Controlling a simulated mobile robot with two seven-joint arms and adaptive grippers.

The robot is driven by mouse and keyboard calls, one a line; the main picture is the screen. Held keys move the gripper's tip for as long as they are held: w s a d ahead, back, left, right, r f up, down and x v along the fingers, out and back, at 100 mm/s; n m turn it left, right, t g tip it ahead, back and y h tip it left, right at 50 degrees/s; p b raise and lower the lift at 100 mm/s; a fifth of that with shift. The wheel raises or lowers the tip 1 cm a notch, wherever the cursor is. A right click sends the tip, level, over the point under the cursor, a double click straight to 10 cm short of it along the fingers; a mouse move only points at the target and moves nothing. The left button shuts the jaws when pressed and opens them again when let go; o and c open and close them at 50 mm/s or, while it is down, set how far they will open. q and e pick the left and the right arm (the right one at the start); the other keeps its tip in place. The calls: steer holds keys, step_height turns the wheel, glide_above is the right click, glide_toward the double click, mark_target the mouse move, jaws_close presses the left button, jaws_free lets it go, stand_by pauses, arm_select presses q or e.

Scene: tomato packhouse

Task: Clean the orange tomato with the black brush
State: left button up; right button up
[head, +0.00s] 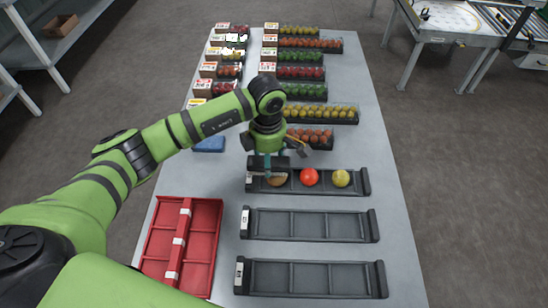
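My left gripper (268,158) points down over the left end of the nearest filled black tray (362,182). It appears shut on a dark, wide block that looks like the black brush (256,163), held level just above or against the orange tomato (277,181). The brush and gripper hide the top of this tomato; I cannot tell whether the brush touches it. A red tomato (309,177) and a yellow tomato (341,178) sit in the compartments to the right. My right gripper is not in view.
Two empty black trays (246,224) (382,280) lie nearer me. A red divided crate (218,232) stands at left front, and a blue cloth or sponge (209,144) lies at left. Several filled tomato punnets (356,115) and cardboard boxes (207,70) occupy the far table.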

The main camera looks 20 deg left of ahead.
mark_target(285, 159)
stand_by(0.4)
arm_select(q)
steer(key=shift+w+d+b, duration=0.3)
steer(key=shift+d+b, duration=0.25)
steer(key=shift+d, duration=0.5)
steer(key=shift+w+d+b, duration=0.25)
steer(key=shift+d+b, duration=0.25)
steer(key=shift+d, duration=0.5)
steer(key=shift+a, duration=0.1)
steer(key=shift+s+a, duration=0.2)
steer(key=shift+a, duration=0.5)
steer(key=shift+s+a, duration=0.2)
steer(key=shift+a, duration=0.45)
steer(key=shift+s+a, duration=0.2)
steer(key=shift+a, duration=0.5)
steer(key=shift+d, duration=0.1)
steer(key=shift+w+d+b, duration=0.2)
steer(key=shift+d+b, duration=0.1)
steer(key=shift+d, duration=0.4)
steer(key=shift+w+d+b, duration=0.2)
steer(key=shift+d+b, duration=0.1)
steer(key=shift+d, duration=0.35)
steer(key=shift+w+d+b, duration=0.2)
steer(key=shift+d+b, duration=0.1)
steer(key=shift+d, duration=0.4)
